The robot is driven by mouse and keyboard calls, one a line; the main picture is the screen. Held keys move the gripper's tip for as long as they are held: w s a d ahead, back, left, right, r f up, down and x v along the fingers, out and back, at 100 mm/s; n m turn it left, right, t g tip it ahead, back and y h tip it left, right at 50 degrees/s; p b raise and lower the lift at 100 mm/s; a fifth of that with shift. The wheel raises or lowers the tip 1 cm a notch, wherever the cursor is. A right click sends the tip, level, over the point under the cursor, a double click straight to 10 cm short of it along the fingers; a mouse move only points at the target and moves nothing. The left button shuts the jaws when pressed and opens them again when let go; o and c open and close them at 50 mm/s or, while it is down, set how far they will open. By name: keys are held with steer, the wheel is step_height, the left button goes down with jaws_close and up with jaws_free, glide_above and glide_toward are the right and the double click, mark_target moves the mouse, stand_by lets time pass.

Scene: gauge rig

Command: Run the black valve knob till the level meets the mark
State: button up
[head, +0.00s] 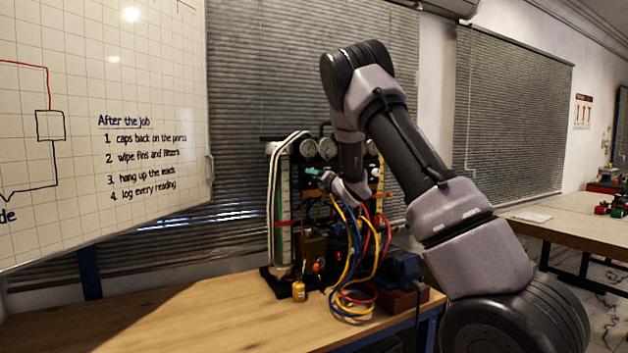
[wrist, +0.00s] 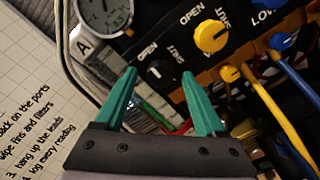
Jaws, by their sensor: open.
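The black valve knob (wrist: 158,70) shows in the wrist view on a black panel, between OPEN and SHUT lettering. My gripper (wrist: 160,74) is open, its teal fingertips to either side of the knob in the picture; I cannot tell whether they touch it or how far off they are. In the head view my gripper (head: 313,172) is at the front of the rig, and the knob cannot be made out. A tall clear level tube (head: 283,205) stands at the rig's left, with green and a red band on it. The exact level against the mark is too small to read.
A yellow knob (wrist: 211,36) is right of the black one, and a round gauge (wrist: 103,14) is above left. Yellow, blue and red hoses (head: 350,300) hang in front of the rig.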

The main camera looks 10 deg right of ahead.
steer(key=shift+x, duration=1)
steer(key=shift+c, duration=0.4)
jaws_close()
